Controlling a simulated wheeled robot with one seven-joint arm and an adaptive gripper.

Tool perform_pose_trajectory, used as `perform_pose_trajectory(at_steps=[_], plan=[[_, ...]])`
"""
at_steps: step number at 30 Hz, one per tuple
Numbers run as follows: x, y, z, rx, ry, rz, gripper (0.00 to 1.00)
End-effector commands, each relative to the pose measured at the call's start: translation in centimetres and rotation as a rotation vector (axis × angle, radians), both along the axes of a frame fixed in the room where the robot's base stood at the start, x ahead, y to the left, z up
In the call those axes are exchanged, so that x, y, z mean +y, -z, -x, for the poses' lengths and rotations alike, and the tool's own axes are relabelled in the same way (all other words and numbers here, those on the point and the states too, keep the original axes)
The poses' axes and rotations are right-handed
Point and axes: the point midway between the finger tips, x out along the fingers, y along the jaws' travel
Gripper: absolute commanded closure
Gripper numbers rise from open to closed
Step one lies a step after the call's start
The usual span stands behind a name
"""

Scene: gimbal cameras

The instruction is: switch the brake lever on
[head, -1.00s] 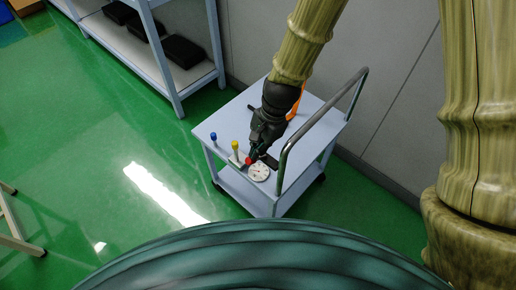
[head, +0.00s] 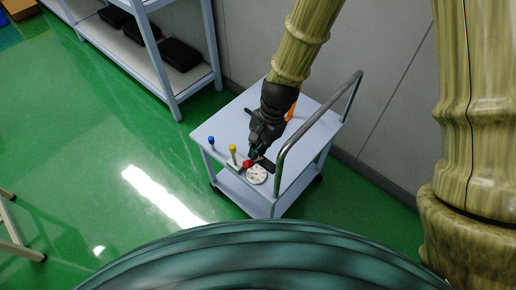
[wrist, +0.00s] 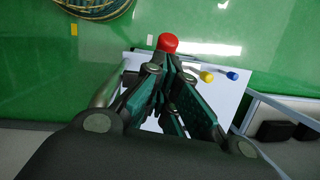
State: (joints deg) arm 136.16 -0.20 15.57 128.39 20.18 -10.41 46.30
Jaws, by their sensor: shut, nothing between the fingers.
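Three levers stand along the near edge of a white cart top (head: 228,122): one with a red knob (head: 247,167), one with a yellow knob (head: 233,148) and one with a blue knob (head: 211,139). I cannot tell by a label which is the brake lever. My gripper (head: 254,160) is shut and empty, pointing down right at the red knob. In the wrist view the red knob (wrist: 168,43) is just beyond my fingertips (wrist: 167,62), very close; I cannot tell whether they touch. The red lever's shaft is hidden behind the fingers.
A round white dial (head: 257,174) lies beside the red knob. The cart's metal handle rail (head: 300,135) rises to the right of my gripper. A shelf rack (head: 185,80) with black bins stands at the back left, with a grey wall behind. Green floor at left is open.

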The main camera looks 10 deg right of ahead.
Motion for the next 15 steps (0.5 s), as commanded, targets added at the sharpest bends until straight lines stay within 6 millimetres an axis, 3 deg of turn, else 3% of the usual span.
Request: perform_pose_trajectory(at_steps=[1, 15], plan=[[0.0, -1.0, 0.1, 0.0, 0.0, 0.0, 1.0], [0.1, -5.9, 0.6, -0.001, 0.0, -0.001, 1.0]])
